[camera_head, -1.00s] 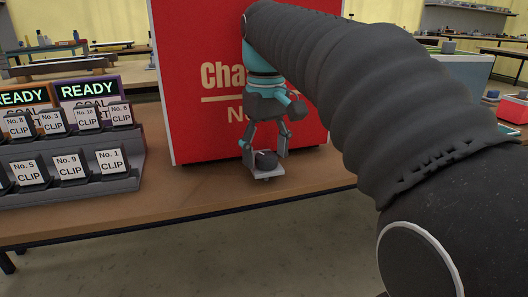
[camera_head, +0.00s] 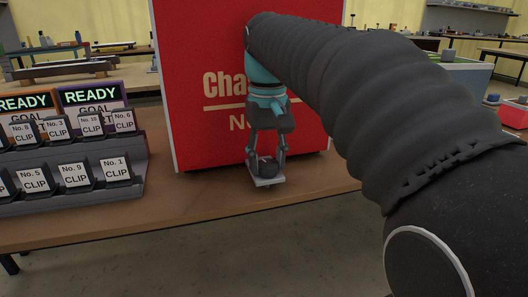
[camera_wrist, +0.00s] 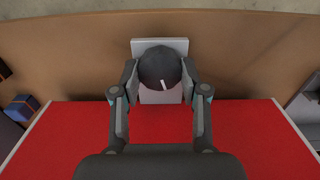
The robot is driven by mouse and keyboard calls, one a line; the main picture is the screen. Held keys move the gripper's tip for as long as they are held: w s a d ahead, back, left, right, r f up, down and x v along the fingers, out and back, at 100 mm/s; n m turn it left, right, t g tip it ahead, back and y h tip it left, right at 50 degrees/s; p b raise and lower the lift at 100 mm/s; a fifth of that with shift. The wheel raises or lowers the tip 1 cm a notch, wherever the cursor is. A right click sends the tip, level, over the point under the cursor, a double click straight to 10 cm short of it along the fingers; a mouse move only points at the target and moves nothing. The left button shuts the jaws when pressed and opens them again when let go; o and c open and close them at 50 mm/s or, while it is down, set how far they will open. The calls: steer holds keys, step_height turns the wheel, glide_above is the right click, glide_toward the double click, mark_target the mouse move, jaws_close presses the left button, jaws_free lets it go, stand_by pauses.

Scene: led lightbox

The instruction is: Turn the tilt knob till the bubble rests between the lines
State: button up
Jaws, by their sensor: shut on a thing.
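The tilt knob is a dark round knob (camera_wrist: 160,68) with a white pointer mark, on a small light grey plate (camera_wrist: 173,45). In the wrist view the mark points down and slightly right. My gripper (camera_wrist: 160,78) is shut on the knob from above, one finger on each side. In the head view the knob (camera_head: 266,168) and plate (camera_head: 268,182) sit near the table's front edge, with my gripper (camera_head: 267,160) around the knob. I see no bubble or lines in either view.
A large red box (camera_head: 200,100) with white lettering stands right behind the knob. A grey rack (camera_head: 80,152) of labelled clips and two READY displays (camera_head: 90,96) stand at the left. The brown table top (camera_head: 215,203) is bare around the plate.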

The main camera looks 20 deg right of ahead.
mark_target(269, 163)
steer(key=m+p, duration=0.3)
steer(key=m, duration=0.2)
steer(key=shift+r+m, duration=0.1)
steer(key=shift+m, duration=0.2)
steer(key=m+p, duration=0.1)
steer(key=m, duration=0.1)
steer(key=m+p, duration=0.1)
steer(key=m, duration=0.2)
steer(key=shift+s+f+p, duration=0.1)
steer(key=shift+f+p, duration=0.1)
steer(key=shift+p, duration=0.2)
steer(key=shift+m, duration=0.3)
steer(key=o, duration=1.1)
steer(key=shift+o, duration=0.2)
steer(key=shift+r, duration=0.15)
step_height(269, 163, up, 12)
steer(key=shift+d, duration=0.1)
